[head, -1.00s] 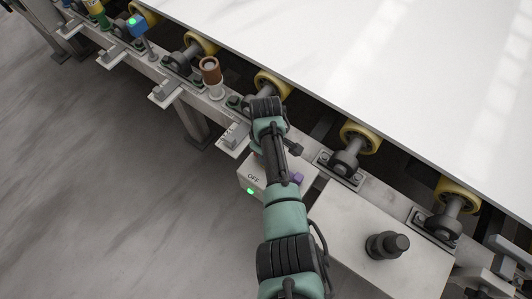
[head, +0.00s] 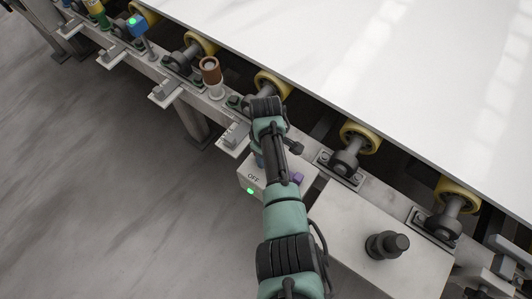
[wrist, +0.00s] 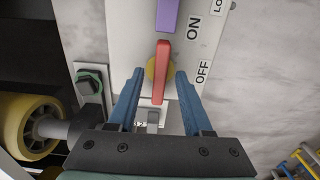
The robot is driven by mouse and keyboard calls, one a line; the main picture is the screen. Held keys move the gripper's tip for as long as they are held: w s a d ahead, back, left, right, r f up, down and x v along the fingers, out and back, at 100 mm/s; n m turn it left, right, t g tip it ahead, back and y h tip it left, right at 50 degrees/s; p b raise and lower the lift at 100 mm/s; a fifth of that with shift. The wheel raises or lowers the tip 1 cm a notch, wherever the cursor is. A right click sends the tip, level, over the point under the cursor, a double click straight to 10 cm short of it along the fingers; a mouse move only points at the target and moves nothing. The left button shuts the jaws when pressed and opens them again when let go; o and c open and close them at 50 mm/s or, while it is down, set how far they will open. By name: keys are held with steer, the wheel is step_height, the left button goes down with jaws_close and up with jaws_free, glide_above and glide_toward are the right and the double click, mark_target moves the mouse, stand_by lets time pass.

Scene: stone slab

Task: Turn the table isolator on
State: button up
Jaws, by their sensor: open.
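The isolator is a pale box (head: 247,172) with an OFF label and a lit green lamp (head: 250,190), partly hidden behind my arm in the head view. In the wrist view its face (wrist: 128,25) carries a red handle (wrist: 162,75) on a yellow round base (wrist: 151,69). The handle runs nearly upright in the picture, with ON and OFF labels to its right. My gripper (wrist: 160,72) is open. Its two blue fingers lie on either side of the handle, with visible gaps. Whether the fingertips reach the handle's depth I cannot tell.
A purple part (wrist: 168,14) sits above the handle. A large white slab (head: 390,70) rests on yellow rollers (head: 360,138) along the frame. A dark knob (head: 387,245) stands on a pale plate at lower right. The grey floor at left is clear.

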step_height(320, 180, up, 13)
steer(key=p, duration=0.1)
steer(key=shift+p, duration=0.4)
stand_by(0.4)
